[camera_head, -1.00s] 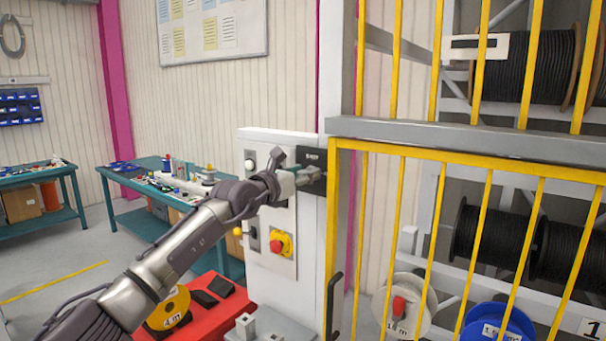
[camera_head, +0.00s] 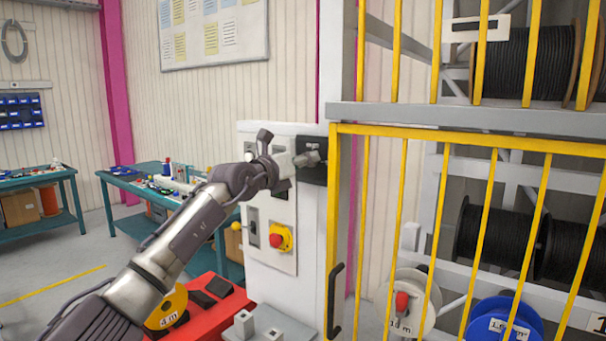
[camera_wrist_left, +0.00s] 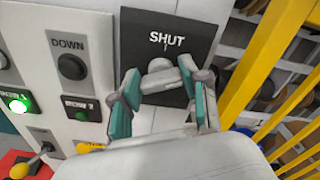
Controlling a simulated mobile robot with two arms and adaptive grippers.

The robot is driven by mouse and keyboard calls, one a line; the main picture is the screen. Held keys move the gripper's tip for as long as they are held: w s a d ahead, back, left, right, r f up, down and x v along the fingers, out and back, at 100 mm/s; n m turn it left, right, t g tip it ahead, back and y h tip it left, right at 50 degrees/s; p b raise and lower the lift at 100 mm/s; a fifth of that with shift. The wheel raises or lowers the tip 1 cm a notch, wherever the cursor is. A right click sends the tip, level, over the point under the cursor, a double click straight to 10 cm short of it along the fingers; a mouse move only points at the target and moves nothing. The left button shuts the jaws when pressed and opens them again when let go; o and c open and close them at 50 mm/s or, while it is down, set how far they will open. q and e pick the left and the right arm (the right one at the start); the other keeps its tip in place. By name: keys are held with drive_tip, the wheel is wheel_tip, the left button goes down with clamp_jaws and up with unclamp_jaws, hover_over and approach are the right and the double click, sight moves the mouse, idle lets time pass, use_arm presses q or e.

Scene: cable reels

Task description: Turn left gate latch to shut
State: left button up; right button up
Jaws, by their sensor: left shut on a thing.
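The left gate latch (camera_wrist_left: 160,66) is a light grey handle with a round hub on a dark plate (camera_wrist_left: 194,22) in the left wrist view. The plate reads SHUT at the top, with a small mark below the word. My left gripper (camera_wrist_left: 163,88) is shut on the latch, its teal-padded fingers on either side of the handle. In the head view my left gripper (camera_head: 308,158) is at the dark plate (camera_head: 316,176), beside the yellow gate (camera_head: 333,215), and hides most of the latch. My right gripper is in neither view.
The white control post (camera_head: 262,140) carries a red stop button (camera_head: 276,241) on yellow below my wrist. The wrist view shows a DOWN button (camera_wrist_left: 72,66) and a lit green button (camera_wrist_left: 16,104). Yellow gate bars stand close on the right.

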use_arm(q)
drive_tip(key=shift+a+f+n+b, duration=0.1)
drive_tip(key=shift+f+n+b, duration=0.05)
drive_tip(key=shift+n+b, duration=2.65)
drive_tip(key=shift+f+n+b, duration=0.15)
drive_tip(key=shift+n+b, duration=1.75)
drive_tip(key=shift+n, duration=1.7)
drive_tip(key=o, duration=1.1)
drive_tip(key=shift+w, duration=0.1)
drive_tip(key=shift+o, duration=0.2)
drive_tip(key=v, duration=1.2)
